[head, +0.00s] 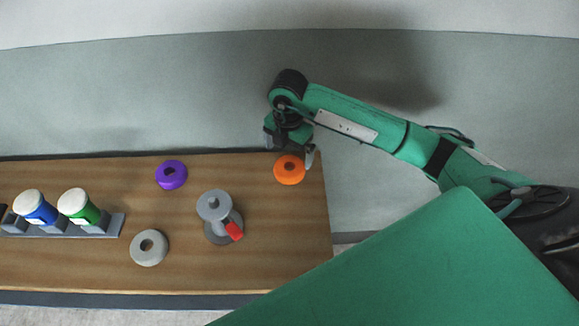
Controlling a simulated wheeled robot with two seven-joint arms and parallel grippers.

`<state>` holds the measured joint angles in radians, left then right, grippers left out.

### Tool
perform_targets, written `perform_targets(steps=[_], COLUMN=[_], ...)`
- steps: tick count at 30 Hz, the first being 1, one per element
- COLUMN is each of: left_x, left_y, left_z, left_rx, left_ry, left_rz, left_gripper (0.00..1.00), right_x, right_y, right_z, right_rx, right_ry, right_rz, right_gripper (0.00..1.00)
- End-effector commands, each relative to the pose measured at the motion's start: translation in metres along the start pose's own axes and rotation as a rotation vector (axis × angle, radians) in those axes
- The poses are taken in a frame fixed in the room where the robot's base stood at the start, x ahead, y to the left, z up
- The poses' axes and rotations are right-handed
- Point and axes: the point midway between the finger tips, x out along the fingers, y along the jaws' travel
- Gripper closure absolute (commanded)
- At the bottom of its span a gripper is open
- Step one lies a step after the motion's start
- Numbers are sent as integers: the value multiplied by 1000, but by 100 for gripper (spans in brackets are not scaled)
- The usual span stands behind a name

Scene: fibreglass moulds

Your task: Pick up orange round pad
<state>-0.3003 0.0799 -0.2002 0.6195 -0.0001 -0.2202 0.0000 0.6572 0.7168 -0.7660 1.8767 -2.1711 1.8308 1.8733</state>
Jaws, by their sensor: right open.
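The orange round pad (289,170) lies near the far right corner of the wooden table, with a small dark hole in its middle. My right gripper (291,155) is above the pad's far side, its fingers pointing down. One finger shows at the pad's upper left and the other at its right. The jaws are open, and I cannot tell whether either finger touches the pad. My left gripper is not in view.
On the wooden table (285,240) are a purple ring (171,175), a grey ring (149,248) and a grey stand with a red part (214,207). The table's right front is clear.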

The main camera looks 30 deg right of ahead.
Motion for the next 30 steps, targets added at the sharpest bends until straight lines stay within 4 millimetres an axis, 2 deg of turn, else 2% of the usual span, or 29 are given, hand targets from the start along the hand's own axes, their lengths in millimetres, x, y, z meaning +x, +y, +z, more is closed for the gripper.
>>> perform_targets(steps=[7, 11, 15, 24, 30], left_x=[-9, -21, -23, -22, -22], left_y=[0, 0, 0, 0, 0], left_z=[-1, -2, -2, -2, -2], left_rx=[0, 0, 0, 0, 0], left_ry=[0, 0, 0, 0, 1], left_rz=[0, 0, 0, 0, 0], left_gripper=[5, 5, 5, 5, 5], right_x=[18, 37, 56, 62, 62], right_y=[-1, -3, -2, -2, -2], right_z=[-2, -5, -5, -5, -4], right_rx=[0, -1, 0, -2, -1], right_ry=[2, 4, 2, 1, 1], right_rz=[-2, -4, -1, 1, 1], right_gripper=[1, 1, 1, 1, 40])
